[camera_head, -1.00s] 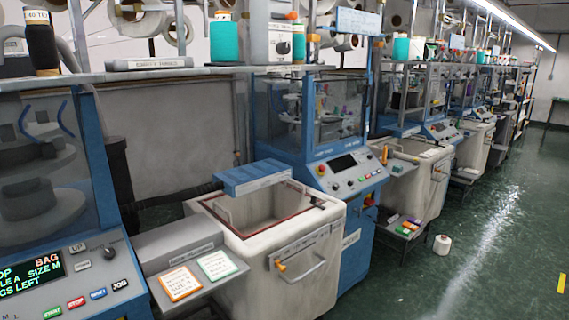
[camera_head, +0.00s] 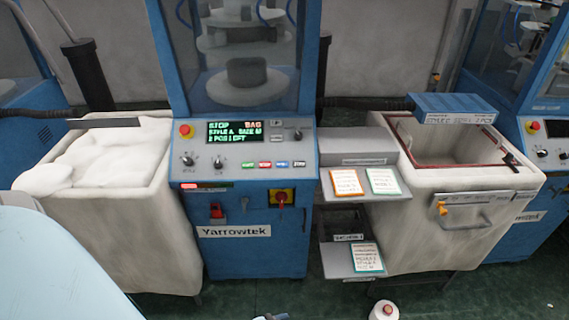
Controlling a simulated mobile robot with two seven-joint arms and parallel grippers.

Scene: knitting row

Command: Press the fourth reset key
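A blue knitting machine marked Yarrowtek (camera_head: 234,232) stands in the middle. Its sloped grey panel carries a lit display (camera_head: 235,131) that reads STOP, BAG, STYLE A, SIZE M and pieces left. Below the display is a row of small keys: a green key (camera_head: 249,165), a red key (camera_head: 264,165), a blue key (camera_head: 281,165) and a dark key (camera_head: 299,164). Their labels are too small to read surely here. Neither gripper shows clearly.
A bin heaped with white pieces (camera_head: 105,160) stands left of the machine. An open bin with a red rim (camera_head: 507,176) stands right. Between are shelves with cards (camera_head: 383,181) and a lower card tray (camera_head: 335,262). A white cone (camera_head: 384,310) is on the floor in front.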

